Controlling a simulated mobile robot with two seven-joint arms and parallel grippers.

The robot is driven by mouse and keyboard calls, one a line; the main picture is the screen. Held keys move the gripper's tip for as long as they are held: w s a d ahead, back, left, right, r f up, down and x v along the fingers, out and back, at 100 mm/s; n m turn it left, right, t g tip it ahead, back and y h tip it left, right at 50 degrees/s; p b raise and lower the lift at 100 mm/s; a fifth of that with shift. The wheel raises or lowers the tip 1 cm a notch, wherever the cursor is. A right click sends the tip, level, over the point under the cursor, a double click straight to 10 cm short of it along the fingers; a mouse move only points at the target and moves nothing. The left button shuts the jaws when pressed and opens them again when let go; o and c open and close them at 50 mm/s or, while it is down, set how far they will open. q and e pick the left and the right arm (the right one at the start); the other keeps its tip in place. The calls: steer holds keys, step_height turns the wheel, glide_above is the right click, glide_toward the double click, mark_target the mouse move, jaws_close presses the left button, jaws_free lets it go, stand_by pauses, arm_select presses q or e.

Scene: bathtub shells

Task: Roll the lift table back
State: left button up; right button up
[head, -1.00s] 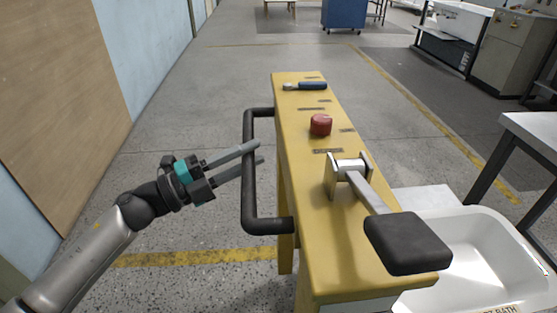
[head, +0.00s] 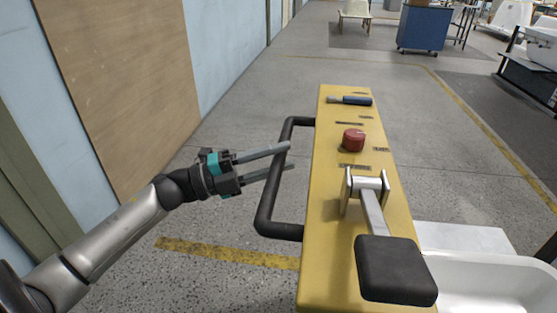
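The lift table's yellow console (head: 340,225) stands right of centre, seen from above. A black bar handle (head: 267,195) sticks out from its left side. My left gripper (head: 290,156) comes in from the left, with its two grey fingers apart and their tips crossing the handle's upright part. I cannot tell whether they touch the bar or pass on either side of it. On the console are a red button (head: 353,139), a blue-handled tool (head: 350,100) and a metal lever (head: 372,212) with a black pad (head: 395,270). My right gripper is out of view.
A white bath shell (head: 490,285) lies at the lower right beside the console. A wall with a brown board (head: 125,75) runs along the left. A blue cabinet (head: 423,28) stands far back. The grey floor behind the console is clear.

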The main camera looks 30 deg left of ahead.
arm_select(q)
steer(key=shift+o, duration=1.3)
steer(key=shift+f, duration=0.1)
steer(key=shift+s, duration=0.1)
steer(key=shift+s+a+f, duration=0.1)
steer(key=shift+s+a, duration=0.1)
steer(key=p+v, duration=0.2)
steer(key=v, duration=1.2)
steer(key=shift+a+p, duration=0.25)
steer(key=shift+p, duration=0.05)
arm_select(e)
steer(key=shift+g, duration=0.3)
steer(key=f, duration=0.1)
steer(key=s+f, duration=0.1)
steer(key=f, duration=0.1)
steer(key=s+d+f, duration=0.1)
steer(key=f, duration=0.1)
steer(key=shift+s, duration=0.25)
arm_select(q)
steer(key=shift+s, duration=0.1)
